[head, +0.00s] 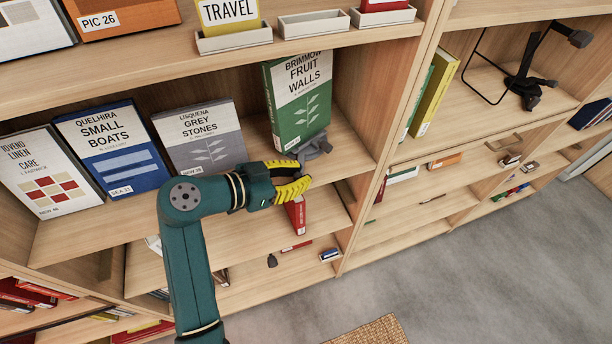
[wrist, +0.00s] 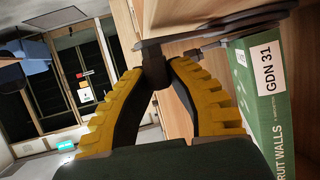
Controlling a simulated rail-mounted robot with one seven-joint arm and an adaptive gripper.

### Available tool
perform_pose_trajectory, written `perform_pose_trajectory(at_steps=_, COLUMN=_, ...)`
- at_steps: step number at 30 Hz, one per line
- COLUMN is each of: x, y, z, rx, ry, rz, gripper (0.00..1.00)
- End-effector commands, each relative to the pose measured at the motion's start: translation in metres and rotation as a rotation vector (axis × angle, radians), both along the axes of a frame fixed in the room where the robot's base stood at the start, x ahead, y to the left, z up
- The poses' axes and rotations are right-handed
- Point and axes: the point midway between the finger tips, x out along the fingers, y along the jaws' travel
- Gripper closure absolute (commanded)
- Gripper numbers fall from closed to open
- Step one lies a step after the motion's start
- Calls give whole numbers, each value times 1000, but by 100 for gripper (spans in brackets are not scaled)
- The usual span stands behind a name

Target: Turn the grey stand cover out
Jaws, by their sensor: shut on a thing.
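The grey stand (head: 317,144) is on the middle shelf, under the green "Fruit Walls" book (head: 300,95), which stands on it. In the head view the book's cover faces forward and slightly left. My gripper (head: 304,171) is at the shelf's front edge, with its yellow fingers closed on a grey part at the stand's front. In the wrist view my gripper (wrist: 157,72) pinches the dark end of the stand (wrist: 215,28). The book also shows there (wrist: 262,110), with its "GDN 31" spine label.
Left of the stand are the "Grey Stones" (head: 203,137), "Small Boats" (head: 112,152) and "Linen Care" (head: 48,178) books. An upright panel (head: 395,105) closes the bay on the right. A red book (head: 296,214) is on the shelf below my gripper.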

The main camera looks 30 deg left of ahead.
Motion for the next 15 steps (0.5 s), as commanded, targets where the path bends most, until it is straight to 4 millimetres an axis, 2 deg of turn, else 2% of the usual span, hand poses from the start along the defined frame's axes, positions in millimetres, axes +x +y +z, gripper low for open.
perform_pose_trajectory(at_steps=9, x=0, y=0, z=-3, rx=-1, ry=6, rz=1, gripper=100)
perform_pose_trajectory(at_steps=10, x=0, y=0, z=-3, rx=-1, ry=6, rz=1, gripper=79)
perform_pose_trajectory(at_steps=14, x=0, y=0, z=-2, rx=-1, ry=4, rz=1, gripper=54)
perform_pose_trajectory(at_steps=15, x=0, y=0, z=-2, rx=-1, ry=4, rz=1, gripper=50)
